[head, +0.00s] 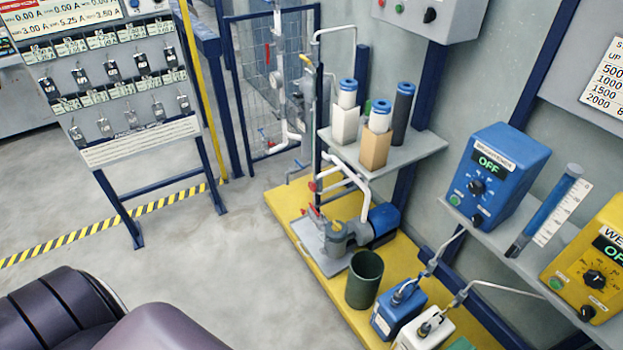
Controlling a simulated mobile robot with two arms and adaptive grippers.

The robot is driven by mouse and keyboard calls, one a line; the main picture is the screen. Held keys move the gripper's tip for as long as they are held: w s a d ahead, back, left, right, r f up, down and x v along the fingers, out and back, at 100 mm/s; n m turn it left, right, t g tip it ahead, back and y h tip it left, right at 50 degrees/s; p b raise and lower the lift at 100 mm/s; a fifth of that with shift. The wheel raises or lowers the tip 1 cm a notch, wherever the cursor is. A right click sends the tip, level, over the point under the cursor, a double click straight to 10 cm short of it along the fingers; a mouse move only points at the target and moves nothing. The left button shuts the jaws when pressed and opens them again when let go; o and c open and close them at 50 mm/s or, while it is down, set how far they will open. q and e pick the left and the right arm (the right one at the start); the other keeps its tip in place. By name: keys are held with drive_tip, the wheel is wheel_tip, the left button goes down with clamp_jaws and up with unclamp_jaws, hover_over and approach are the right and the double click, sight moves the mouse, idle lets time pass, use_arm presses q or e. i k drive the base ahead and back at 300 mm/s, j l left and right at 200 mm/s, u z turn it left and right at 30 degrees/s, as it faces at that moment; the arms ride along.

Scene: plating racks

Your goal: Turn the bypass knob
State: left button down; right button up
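I cannot tell which control is the bypass knob; no legible label names it. A pump (345,236) stands on the yellow platform with white pipes and red valve handles (313,186) near it. A blue control box (513,163) on the right shelf reads OFF and has a black knob (475,187) on its front. A yellow control box (613,254) at the right edge also reads OFF and has a black knob (595,280). A grey wall box at the top has another black knob (430,15). Neither gripper shows in the head view.
A label rack (125,75) stands at upper left. Filter cartridges sit on a shelf (408,152). The grey floor in the middle is clear.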

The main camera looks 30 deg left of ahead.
sight(312, 186)
drive_tip(key=i+j+z, duration=0.1)
drive_tip(key=j, duration=0.3)
drive_tip(key=i+j, duration=0.2)
drive_tip(key=j, duration=0.2)
drive_tip(key=i+j+z, duration=0.15)
drive_tip(key=j, duration=0.25)
drive_tip(key=i+j+z, duration=0.1)
drive_tip(key=j, duration=0.3)
drive_tip(key=i+j, duration=0.1)
drive_tip(key=j, duration=0.3)
drive_tip(key=i+j+z, duration=0.15)
drive_tip(key=j, duration=0.3)
drive_tip(key=k, duration=0.05)
